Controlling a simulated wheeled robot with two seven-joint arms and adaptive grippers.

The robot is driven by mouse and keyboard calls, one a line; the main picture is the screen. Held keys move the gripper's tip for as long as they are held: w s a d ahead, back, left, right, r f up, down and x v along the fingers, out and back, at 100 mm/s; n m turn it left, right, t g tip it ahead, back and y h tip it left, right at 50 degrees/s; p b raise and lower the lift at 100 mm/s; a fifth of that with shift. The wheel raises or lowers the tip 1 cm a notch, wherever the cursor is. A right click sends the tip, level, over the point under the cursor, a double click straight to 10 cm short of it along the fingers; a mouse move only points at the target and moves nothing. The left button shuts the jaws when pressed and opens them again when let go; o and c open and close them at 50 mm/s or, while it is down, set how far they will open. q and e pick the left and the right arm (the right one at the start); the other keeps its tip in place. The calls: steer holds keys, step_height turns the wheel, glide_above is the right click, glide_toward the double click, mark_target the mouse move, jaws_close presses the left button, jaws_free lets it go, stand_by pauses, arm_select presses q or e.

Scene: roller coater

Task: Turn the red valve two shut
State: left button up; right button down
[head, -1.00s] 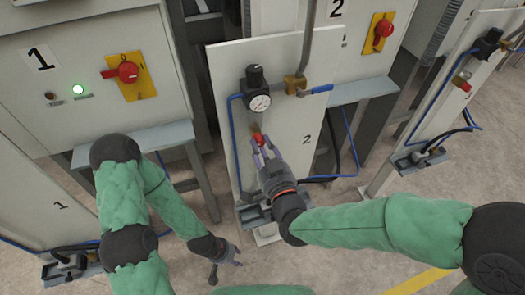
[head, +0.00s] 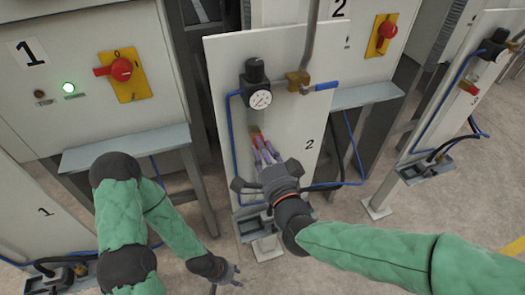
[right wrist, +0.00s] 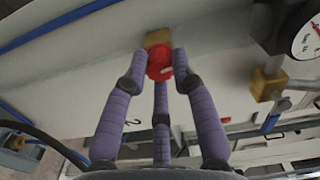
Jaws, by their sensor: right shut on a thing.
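The red valve two (head: 258,139) is a small red handle on a brass body, low on the white panel marked 2. It also shows in the right wrist view (right wrist: 160,63), below its brass body (right wrist: 158,38). My right gripper (head: 263,153) is at the valve, its three purple fingers (right wrist: 160,75) shut around the red handle. The fingers partly cover the handle, so its exact angle is hard to tell. My left gripper (head: 227,278) hangs low, away from the panel, empty, with its fingers apart.
Above the valve are a pressure gauge (head: 259,99) and a brass valve with a blue handle (head: 325,86). A blue hose (head: 231,150) runs down the panel's left side. Cabinet 1 with a red switch (head: 121,69) stands at left. A similar panel (head: 440,110) stands at right.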

steer(key=shift+w+d+r+m, duration=0.1)
steer(key=shift+r+m, duration=0.1)
steer(key=shift+m, duration=0.6)
steer(key=shift+w+d+r+m, duration=0.1)
steer(key=shift+r+m, duration=0.05)
steer(key=shift+m, duration=0.65)
steer(key=c, duration=1.4)
jaws_free()
steer(key=o, duration=0.4)
steer(key=shift+f, duration=0.2)
steer(key=shift+s+f, duration=0.1)
steer(key=shift+s, duration=0.05)
